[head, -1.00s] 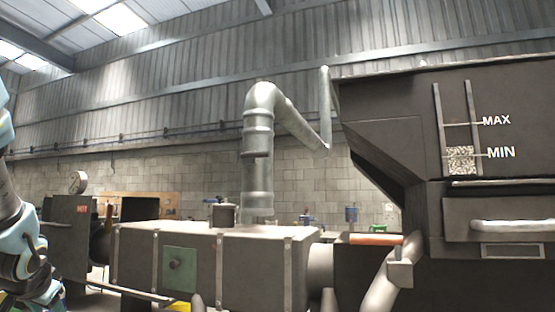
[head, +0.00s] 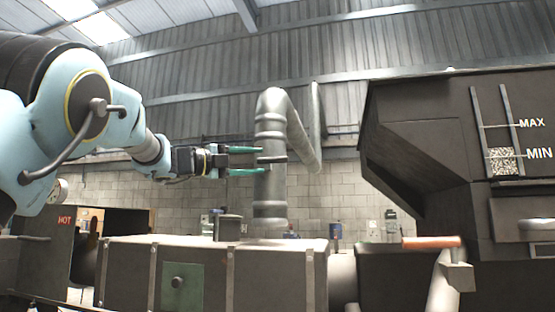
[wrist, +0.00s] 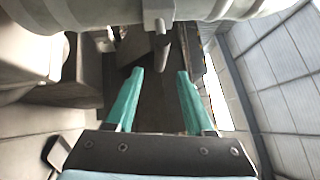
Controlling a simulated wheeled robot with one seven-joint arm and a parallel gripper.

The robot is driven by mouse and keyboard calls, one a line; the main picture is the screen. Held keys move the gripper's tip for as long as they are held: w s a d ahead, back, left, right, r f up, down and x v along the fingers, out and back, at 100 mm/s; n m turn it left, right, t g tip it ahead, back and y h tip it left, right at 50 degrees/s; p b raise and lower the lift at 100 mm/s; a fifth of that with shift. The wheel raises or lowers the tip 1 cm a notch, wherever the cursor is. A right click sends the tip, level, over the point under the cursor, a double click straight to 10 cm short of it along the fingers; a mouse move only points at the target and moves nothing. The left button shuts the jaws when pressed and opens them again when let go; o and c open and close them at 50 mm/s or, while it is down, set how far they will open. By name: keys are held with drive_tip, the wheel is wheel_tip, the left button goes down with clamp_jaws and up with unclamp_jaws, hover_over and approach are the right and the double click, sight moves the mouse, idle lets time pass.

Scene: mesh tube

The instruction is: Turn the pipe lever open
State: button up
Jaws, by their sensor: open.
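A grey vertical pipe (head: 270,203) with bands and a bent top rises from the long metal box. A short lever (head: 272,159) juts from its side. My gripper (head: 258,160) is open and empty, reaching in from the left with teal fingers in front of the pipe at the lever's height. In the wrist view the pipe (wrist: 95,14) crosses the top, and the lever (wrist: 157,27) points down toward the gap between my open fingertips (wrist: 160,72). The lever looks just beyond the tips, not gripped. Whether a finger touches it is unclear.
The long metal box (head: 205,245) lies below my gripper. A dark hopper (head: 425,110) with MAX and MIN marks stands at the right. An orange-handled bar (head: 430,242) sits low before it. A box marked HOT (head: 65,235) is at the left.

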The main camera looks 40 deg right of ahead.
sight(273, 160)
drive_tip(key=p+x, duration=0.2)
drive_tip(key=x, duration=0.5)
drive_tip(key=shift+d+r, duration=0.1)
drive_tip(key=shift+d, duration=0.15)
clamp_jaws()
idle(1.1)
